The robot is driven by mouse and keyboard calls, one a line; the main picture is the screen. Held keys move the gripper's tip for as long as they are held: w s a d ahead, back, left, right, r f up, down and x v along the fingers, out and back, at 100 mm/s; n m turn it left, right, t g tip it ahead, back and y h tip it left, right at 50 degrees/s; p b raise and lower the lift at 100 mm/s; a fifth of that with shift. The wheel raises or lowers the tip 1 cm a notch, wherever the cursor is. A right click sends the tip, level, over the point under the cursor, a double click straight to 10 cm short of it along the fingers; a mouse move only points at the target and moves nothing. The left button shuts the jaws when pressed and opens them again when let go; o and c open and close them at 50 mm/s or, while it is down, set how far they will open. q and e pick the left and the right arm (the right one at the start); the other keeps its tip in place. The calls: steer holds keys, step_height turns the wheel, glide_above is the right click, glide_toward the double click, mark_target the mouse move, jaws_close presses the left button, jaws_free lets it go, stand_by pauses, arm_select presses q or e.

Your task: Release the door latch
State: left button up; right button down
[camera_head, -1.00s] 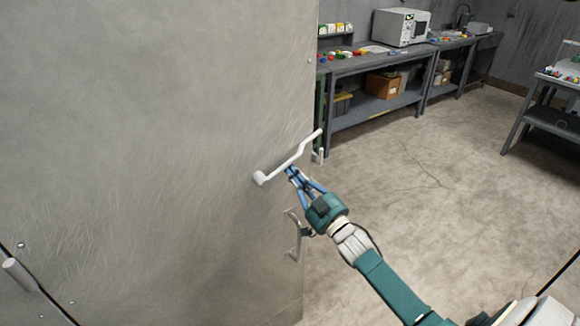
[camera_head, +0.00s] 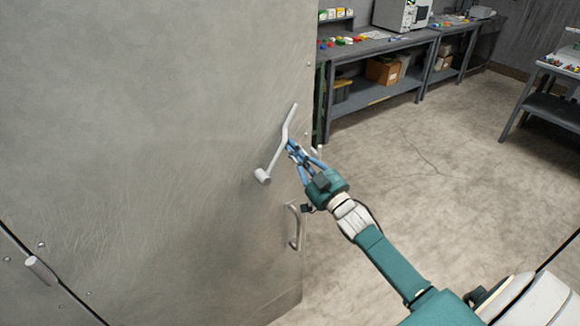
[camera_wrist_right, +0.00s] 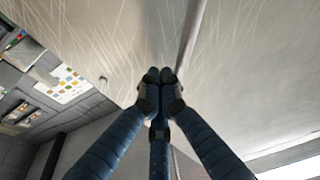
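The door (camera_head: 150,130) is a large scratched grey metal panel filling the left of the head view. Its latch is a pale cranked lever (camera_head: 278,152), with a round pivot at the lower left and its free end pointing steeply up. It also shows as a rod in the wrist view (camera_wrist_right: 189,45). My right gripper (camera_head: 290,149) is at the lever's right side, its blue fingers seemingly touching the middle of the bar. In the wrist view its fingertips (camera_wrist_right: 160,76) are together, beside the rod rather than visibly around it. My left gripper is not in view.
A pull handle (camera_head: 295,227) sits on the door below the latch. A cylindrical fitting (camera_head: 40,270) is at the lower left. A workbench (camera_head: 375,50) with small coloured items stands beyond the door's right edge. The concrete floor (camera_head: 430,190) between is clear.

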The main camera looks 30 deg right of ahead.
mark_target(282, 148)
steer(key=shift+s+a+r, duration=0.1)
steer(key=shift+a+r, duration=0.4)
steer(key=shift+a, duration=0.3)
steer(key=shift+s+a+r, duration=0.1)
steer(key=shift+a+r, duration=0.45)
steer(key=shift+a, duration=0.2)
steer(key=shift+a+r, duration=0.5)
steer(key=shift+a, duration=0.3)
steer(key=shift+d, duration=0.1)
steer(key=shift+f, duration=0.1)
steer(key=shift+s+d, duration=0.15)
steer(key=shift+s, duration=0.2)
steer(key=s+d, duration=0.2)
steer(key=s, duration=0.7)
steer(key=shift+d, duration=0.3)
